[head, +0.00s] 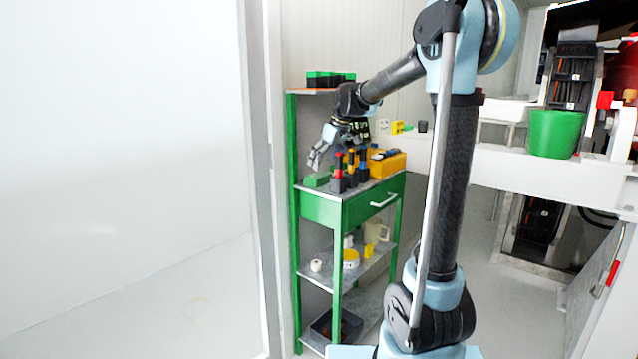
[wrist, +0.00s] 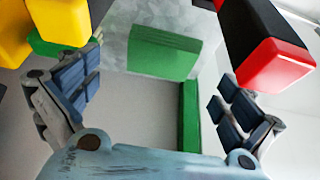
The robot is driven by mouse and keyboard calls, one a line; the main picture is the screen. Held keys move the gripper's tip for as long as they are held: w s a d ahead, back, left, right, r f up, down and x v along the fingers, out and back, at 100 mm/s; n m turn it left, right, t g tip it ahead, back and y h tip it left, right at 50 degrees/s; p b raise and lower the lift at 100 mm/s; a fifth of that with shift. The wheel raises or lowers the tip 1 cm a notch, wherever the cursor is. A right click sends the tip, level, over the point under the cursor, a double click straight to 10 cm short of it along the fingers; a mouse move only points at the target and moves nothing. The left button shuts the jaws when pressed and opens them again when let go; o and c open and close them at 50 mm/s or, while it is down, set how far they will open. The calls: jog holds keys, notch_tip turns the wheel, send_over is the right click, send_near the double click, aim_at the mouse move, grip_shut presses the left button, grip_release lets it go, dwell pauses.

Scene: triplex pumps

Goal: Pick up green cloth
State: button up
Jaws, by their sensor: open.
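The green cloth (head: 317,180) looks like a small green block lying on the grey top of the green shelf unit, at its left end. In the wrist view the green cloth (wrist: 163,52) is ahead, between the two fingers and apart from them. My gripper (head: 322,158) is above the shelf top, just over the cloth. In the wrist view my gripper (wrist: 155,100) has its fingers spread wide with nothing between them. No part of the cloth appears covered in the wrist view.
Tools with red and yellow handles (head: 345,170) stand in dark holders right of the cloth. A red-and-black one (wrist: 270,60) is close to the right finger. A yellow bin (head: 388,164) stands further right. The shelf's green edge (wrist: 189,115) runs between the fingers.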

aim_at(320, 175)
jog(key=shift+s+x, duration=0.2)
jog(key=shift+x, duration=2.6)
jog(key=shift+a, duration=0.1)
jog(key=shift+c, duration=0.2)
jog(key=c, duration=1)
